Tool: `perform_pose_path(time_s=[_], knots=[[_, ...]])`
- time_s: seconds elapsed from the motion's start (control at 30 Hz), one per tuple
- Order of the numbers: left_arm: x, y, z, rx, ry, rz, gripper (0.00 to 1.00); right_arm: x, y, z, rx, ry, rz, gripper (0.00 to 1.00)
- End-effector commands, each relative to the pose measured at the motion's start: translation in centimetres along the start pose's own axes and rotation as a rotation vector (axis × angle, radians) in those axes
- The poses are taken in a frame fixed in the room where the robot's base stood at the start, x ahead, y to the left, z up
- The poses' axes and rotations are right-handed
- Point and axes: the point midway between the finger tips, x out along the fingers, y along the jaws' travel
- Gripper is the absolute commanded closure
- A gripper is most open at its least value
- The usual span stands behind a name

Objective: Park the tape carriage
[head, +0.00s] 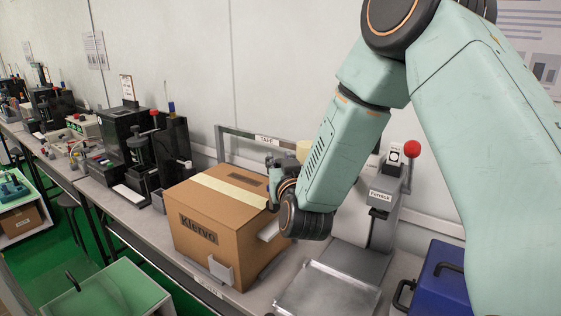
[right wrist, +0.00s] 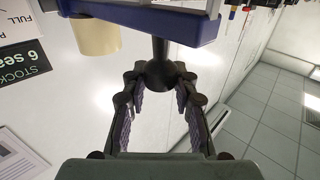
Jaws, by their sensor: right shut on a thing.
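The tape carriage shows in the right wrist view as a blue bar (right wrist: 196,36) with a cream tape roll (right wrist: 96,36) and a dark handle (right wrist: 158,70) ending in a round knob. My right gripper (right wrist: 157,88) has its two fingers around that knob and is shut on it. In the head view the right gripper (head: 274,182) is behind the cardboard box (head: 222,232), partly hidden by my own arm. The tape roll also shows there (head: 304,148), beside my arm. A pale tape strip (head: 230,188) lies along the box top. My left gripper is not in view.
A grey frame labelled TAPE (head: 264,140) stands behind the box. A grey press with a red-knobbed lever (head: 412,149) stands to the right, with a metal plate (head: 325,290) before it. A blue case (head: 440,280) is at the right. Black testers (head: 130,150) stand left.

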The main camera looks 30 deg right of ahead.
Motion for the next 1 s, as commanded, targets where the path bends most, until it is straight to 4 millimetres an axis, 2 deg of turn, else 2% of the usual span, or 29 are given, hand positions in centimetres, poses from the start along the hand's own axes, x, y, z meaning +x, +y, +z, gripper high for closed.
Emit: perform_pose_path(time_s=[0.1,0.63,1.0], knots=[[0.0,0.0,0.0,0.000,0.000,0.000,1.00,0.0,0.0,0.0,0.000,-0.001,0.000,1.00],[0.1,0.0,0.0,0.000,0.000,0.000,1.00,0.4,-0.4,0.1,-0.002,-0.001,-0.001,1.00],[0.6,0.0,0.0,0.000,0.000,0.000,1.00,4.0,-4.2,0.1,-0.003,0.002,-0.005,1.00]])
